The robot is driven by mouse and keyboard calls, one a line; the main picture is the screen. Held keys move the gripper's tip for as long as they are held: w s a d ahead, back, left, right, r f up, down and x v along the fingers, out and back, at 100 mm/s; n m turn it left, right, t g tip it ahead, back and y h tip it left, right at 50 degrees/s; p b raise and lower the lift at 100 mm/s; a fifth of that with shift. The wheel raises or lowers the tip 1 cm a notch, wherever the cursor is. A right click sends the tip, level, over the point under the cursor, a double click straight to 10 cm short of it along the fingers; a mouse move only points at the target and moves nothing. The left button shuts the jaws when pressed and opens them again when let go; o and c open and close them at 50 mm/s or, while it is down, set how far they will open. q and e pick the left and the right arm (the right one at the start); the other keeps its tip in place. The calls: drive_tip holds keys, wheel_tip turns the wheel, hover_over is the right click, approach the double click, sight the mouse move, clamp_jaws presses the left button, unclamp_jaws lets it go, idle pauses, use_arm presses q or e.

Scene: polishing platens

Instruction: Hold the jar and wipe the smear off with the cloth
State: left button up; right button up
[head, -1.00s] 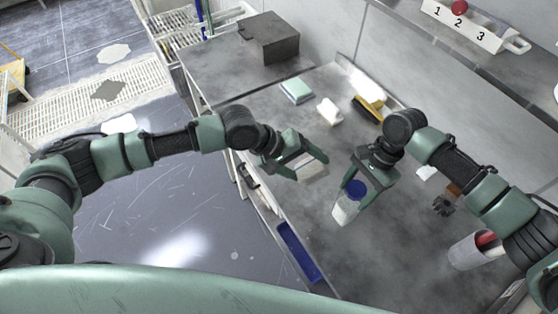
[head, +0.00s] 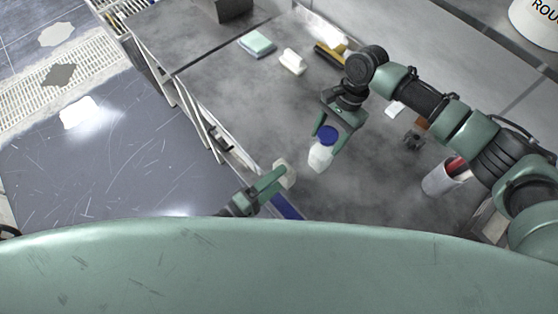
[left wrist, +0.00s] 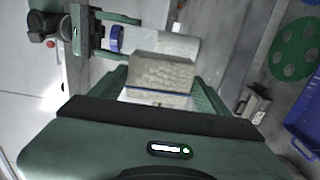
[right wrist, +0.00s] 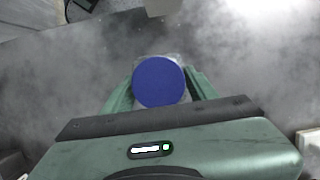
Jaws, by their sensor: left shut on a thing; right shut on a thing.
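My right gripper (head: 330,145) is shut on the jar (head: 319,158), a clear whitish jar with a blue lid, held above the grey table. The lid (right wrist: 158,82) faces the right wrist camera and hides most of the jar's body there. My left gripper (head: 277,180) is shut on a folded beige-grey cloth (head: 287,175), lower left of the jar, by the table's front edge. In the left wrist view the cloth (left wrist: 162,73) lies between the fingers, with the jar (left wrist: 172,46) beyond it. A gap separates cloth and jar in the head view. I cannot make out the smear.
On the table (head: 230,88) are a green-and-white sponge (head: 257,44), a white block (head: 292,62), a yellow-and-black brush (head: 329,54), a dark toothed part (head: 413,140) and a grey cup (head: 440,180) holding something red. A blue tray (head: 286,208) is at the front edge.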

use_arm(q)
drive_tip(key=shift+x, duration=2.9)
drive_tip(key=shift+x, duration=1)
drive_tip(key=shift+s+d, duration=0.1)
drive_tip(key=shift+s+d, duration=1.35)
drive_tip(key=shift+s, duration=0.05)
drive_tip(key=shift+w+a, duration=1.45)
drive_tip(key=shift+w, duration=0.05)
drive_tip(key=shift+s+r, duration=0.1)
drive_tip(key=shift+r, duration=0.05)
